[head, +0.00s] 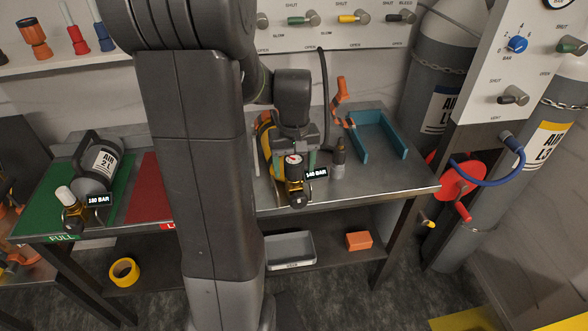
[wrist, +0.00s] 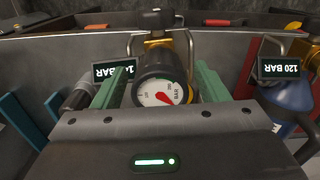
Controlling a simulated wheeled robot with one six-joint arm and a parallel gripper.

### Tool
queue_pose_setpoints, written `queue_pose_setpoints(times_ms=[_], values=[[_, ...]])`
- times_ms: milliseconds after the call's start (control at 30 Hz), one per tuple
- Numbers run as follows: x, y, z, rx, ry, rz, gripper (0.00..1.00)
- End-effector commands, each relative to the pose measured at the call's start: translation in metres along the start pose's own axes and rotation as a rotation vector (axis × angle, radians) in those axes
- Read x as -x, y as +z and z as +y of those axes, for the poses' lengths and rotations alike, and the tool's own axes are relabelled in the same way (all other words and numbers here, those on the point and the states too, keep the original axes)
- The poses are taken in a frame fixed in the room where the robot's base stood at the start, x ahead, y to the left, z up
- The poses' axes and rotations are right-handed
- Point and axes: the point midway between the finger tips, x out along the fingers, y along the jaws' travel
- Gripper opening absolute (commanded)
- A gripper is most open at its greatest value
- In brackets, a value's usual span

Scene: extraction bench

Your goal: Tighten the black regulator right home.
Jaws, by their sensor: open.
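The black regulator (head: 295,188) is at the front of the steel bench, its round gauge facing up and a "140 BAR" tag beside it. It is by a yellow cylinder (head: 264,134), mostly hidden behind my arm. In the wrist view the black regulator (wrist: 158,65) sits between the two green fingers of my gripper (wrist: 158,88), with brass fittings (wrist: 172,45) just behind it. My gripper (head: 294,160) is open, with one finger on each side of the regulator. I cannot tell whether a finger touches it. The regulator's threaded joint is hidden.
A small grey fitting (head: 338,158) stands close to the right of the regulator. An "AIR 2L" cylinder (head: 98,162) lies on the green mat at left. The bench's front right is clear.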

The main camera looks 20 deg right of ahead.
Motion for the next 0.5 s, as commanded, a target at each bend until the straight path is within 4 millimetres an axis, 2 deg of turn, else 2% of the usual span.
queue_pose_setpoints(times_ms=[500], values=[[0.0008, 0.0001, 0.0000, 0.570, -0.001, -0.001, 0.67]])
